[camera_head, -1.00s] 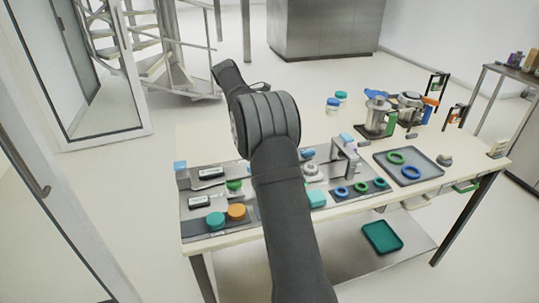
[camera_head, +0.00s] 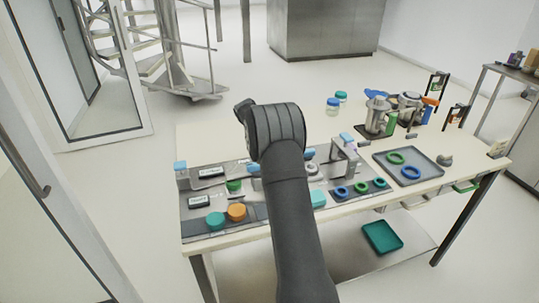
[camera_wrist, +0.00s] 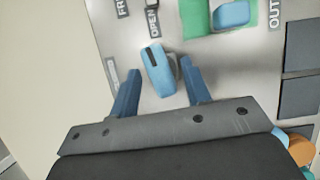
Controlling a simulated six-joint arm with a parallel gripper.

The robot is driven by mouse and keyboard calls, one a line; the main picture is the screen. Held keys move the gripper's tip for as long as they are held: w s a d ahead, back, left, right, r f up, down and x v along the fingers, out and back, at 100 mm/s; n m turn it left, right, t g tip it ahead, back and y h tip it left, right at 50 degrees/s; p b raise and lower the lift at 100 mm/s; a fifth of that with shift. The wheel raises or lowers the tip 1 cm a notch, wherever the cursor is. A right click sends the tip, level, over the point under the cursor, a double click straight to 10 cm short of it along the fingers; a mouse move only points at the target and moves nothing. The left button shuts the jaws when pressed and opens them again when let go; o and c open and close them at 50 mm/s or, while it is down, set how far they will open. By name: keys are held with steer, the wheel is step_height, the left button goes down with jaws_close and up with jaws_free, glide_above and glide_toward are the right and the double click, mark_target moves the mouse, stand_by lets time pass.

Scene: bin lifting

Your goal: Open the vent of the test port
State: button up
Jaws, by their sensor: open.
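A light-blue knob (camera_wrist: 157,72) with a dark mark on its upper end sits on a grey panel (camera_wrist: 105,30) in the wrist view, below a label reading OPEN. It stands slightly tilted, its upper end leaning left. My gripper (camera_wrist: 160,66) is open, with one blue finger on each side of the knob and a visible gap at both sides. I cannot tell how high the fingertips are above the panel. In the head view my arm hides the gripper and this knob. I see no label naming the vent.
Another blue knob (camera_wrist: 230,14) lies on a green patch near an OUT label. Dark squares are at the panel's right. In the head view, teal (camera_head: 215,219) and orange (camera_head: 236,212) caps sit front left, and a tray (camera_head: 430,165) with rings lies right.

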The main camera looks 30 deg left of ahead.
jaws_close()
steer(key=shift+m, duration=0.4)
jaws_free()
steer(key=v, duration=1.7)
steer(key=shift+w+a+r, duration=0.15)
steer(key=shift+a+r, duration=0.1)
steer(key=shift+r, duration=0.05)
steer(key=shift+f, duration=0.1)
